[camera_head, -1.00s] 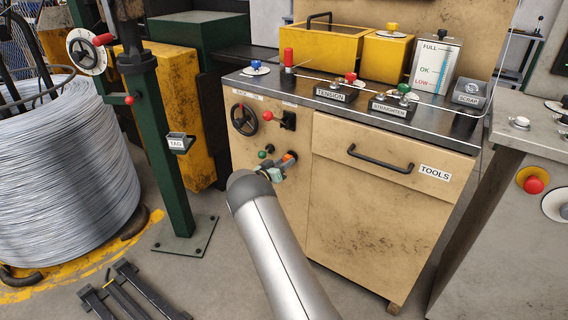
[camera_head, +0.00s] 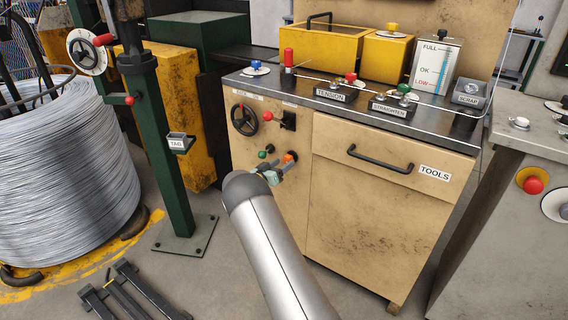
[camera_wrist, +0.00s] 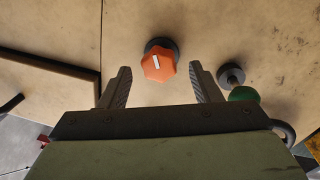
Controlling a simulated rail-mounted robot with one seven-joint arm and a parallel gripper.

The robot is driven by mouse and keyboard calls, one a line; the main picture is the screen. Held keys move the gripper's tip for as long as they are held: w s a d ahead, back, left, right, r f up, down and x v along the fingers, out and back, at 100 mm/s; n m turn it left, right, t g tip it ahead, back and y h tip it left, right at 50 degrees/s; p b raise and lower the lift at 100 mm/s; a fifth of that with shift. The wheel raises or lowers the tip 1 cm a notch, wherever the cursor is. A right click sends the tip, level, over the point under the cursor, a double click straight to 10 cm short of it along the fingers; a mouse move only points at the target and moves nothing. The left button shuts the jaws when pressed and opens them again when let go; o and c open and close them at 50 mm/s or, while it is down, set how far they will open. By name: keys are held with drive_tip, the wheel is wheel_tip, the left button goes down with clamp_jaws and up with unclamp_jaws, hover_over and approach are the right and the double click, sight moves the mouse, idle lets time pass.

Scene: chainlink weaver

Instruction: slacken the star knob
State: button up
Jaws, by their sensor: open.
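The star knob (camera_wrist: 158,66) is orange with a white mark on its face and a dark collar behind it, on the beige cabinet front. In the wrist view it lies between and just beyond the fingertips of my gripper (camera_wrist: 160,82). The jaws are open, with one finger to each side and a gap to the knob.
A green knob (camera_wrist: 243,94) on a dark stem sits close to the right finger in the wrist view. The drawer handle (camera_wrist: 45,62) is at left there. A black handwheel (camera_head: 244,119) and a red-knobbed lever (camera_head: 268,117) are above in the head view.

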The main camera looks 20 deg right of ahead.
drive_tip(key=p+v, duration=0.1)
drive_tip(key=v, duration=1.4)
drive_tip(key=shift+s+a, duration=0.2)
drive_tip(key=shift+a, duration=0.05)
drive_tip(key=w+a+r+n+t+y+p, duration=0.1)
drive_tip(key=a+r+n+t+y+p, duration=0.2)
drive_tip(key=r, duration=0.4)
drive_tip(key=w+a+r+t+y+p, duration=0.1)
drive_tip(key=w+r+y+p, duration=0.15)
drive_tip(key=r+y, duration=0.35)
drive_tip(key=s+a+r+n+g+y+p, duration=0.1)
drive_tip(key=s+a+r+n+y+p, duration=0.15)
drive_tip(key=s+r, duration=0.3)
drive_tip(key=s+a+r+n+g+y+p, duration=0.1)
drive_tip(key=s+a+r+y+p, duration=0.25)
drive_tip(key=r, duration=0.25)
drive_tip(key=s+d+r+n+g+p, duration=0.1)
drive_tip(key=s+r+g+p, duration=0.1)
drive_tip(key=s, duration=1.1)
drive_tip(key=s+d+r+g+y+p, duration=0.1)
drive_tip(key=s+r+g+p, duration=0.1)
drive_tip(key=s, duration=1.1)
drive_tip(key=s+d+r+n+g+p, duration=0.1)
drive_tip(key=s+r+g+p, duration=0.2)
drive_tip(key=s, duration=1)
drive_tip(key=g, duration=0.2)
drive_tip(key=shift+n+g, duration=0.35)
drive_tip(key=shift+g, duration=0.05)
